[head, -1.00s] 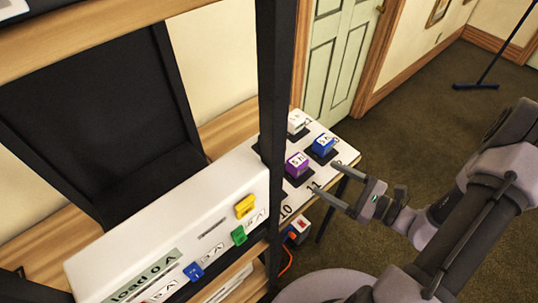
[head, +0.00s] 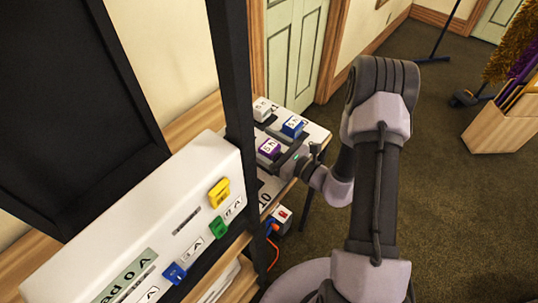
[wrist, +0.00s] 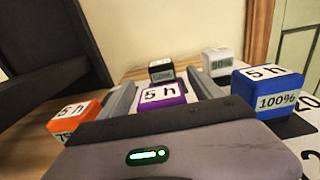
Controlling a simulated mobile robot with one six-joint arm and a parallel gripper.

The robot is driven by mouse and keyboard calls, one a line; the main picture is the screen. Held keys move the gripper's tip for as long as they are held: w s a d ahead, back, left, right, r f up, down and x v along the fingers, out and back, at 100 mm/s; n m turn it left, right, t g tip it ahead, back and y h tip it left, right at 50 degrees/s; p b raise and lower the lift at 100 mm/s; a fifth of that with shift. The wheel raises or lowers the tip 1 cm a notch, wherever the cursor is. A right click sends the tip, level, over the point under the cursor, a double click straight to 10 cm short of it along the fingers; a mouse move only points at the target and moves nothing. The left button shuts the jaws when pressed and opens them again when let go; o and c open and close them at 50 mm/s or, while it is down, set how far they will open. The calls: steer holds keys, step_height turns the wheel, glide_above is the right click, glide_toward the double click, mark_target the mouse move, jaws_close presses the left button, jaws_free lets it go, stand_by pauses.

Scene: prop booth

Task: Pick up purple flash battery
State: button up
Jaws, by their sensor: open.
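The purple flash battery (head: 269,148) is a small cube with a white "5 h" label on top, standing on the table behind the black post's right side. In the wrist view the purple battery (wrist: 162,95) sits between the two fingers of my gripper (wrist: 165,92), its lower part hidden by the gripper body. My gripper (head: 288,155) is open, its fingers reaching in from the right at the battery's level. I cannot tell whether either finger touches it.
A blue battery (wrist: 266,92) stands close right of the fingers, an orange one (wrist: 75,117) left. A white battery (wrist: 218,62) and a black one (wrist: 161,70) stand behind. A black post (head: 236,110) and a white panel (head: 140,225) stand left of the table.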

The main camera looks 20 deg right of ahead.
steer(key=shift+w+a+r, duration=0.1)
steer(key=shift+w+a, duration=0.15)
steer(key=shift+w, duration=0.15)
jaws_close()
